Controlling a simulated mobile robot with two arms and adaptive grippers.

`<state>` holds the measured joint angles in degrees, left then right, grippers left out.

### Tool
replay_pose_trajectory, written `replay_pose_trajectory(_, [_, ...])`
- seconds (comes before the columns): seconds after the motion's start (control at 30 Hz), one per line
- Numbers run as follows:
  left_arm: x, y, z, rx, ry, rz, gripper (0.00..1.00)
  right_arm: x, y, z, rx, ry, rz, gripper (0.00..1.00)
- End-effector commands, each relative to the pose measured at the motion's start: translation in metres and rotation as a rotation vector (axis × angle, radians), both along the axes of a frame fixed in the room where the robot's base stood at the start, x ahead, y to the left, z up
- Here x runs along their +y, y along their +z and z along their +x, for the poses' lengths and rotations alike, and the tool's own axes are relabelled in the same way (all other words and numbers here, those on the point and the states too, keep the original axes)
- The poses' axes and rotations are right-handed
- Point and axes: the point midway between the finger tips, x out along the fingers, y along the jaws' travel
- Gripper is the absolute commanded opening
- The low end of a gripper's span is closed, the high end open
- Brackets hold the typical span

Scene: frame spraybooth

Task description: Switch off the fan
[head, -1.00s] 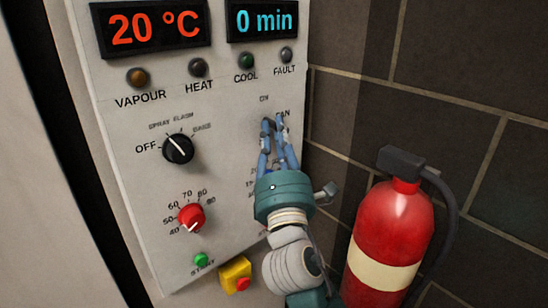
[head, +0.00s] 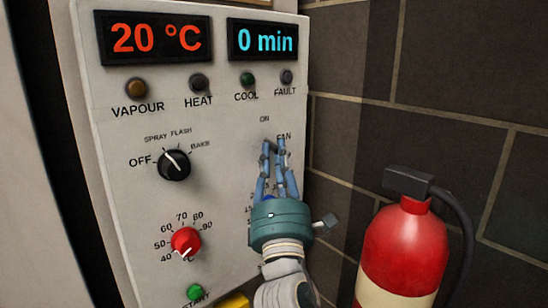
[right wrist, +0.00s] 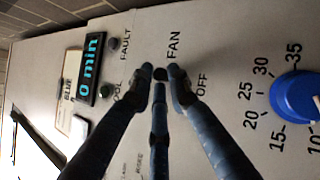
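The FAN label (head: 284,138) and the ON mark (head: 264,119) show on the grey control panel (head: 225,215). My right gripper (head: 273,146) has its blue fingertips at the panel just below ON, beside FAN. In the right wrist view, the fingertips (right wrist: 160,74) come close together between FAN and OFF (right wrist: 203,85). A small dark shape sits among them. I cannot tell whether it is the fan switch or a finger pad, so the switch's position and any grip on it are unclear. My left gripper is not in view.
A blue dial (right wrist: 300,97) is near the right fingers. The panel also has a black selector (head: 174,165), a red knob (head: 186,243) and a green start button (head: 195,292). A red fire extinguisher (head: 408,240) stands right of the arm, before a dark tiled wall (head: 440,110).

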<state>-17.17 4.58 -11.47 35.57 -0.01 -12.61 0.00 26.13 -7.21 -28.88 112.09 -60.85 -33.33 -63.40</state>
Motion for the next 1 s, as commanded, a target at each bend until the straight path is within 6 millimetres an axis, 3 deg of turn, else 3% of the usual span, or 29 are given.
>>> replay_pose_trajectory(0.47, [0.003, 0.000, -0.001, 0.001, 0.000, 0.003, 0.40, 0.000, -0.005, -0.006, 0.002, -0.001, 0.000, 0.31])
replay_pose_trajectory(1.0, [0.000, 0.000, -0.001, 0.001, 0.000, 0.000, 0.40, -0.002, -0.057, -0.092, 0.006, -0.004, 0.000, 0.31])
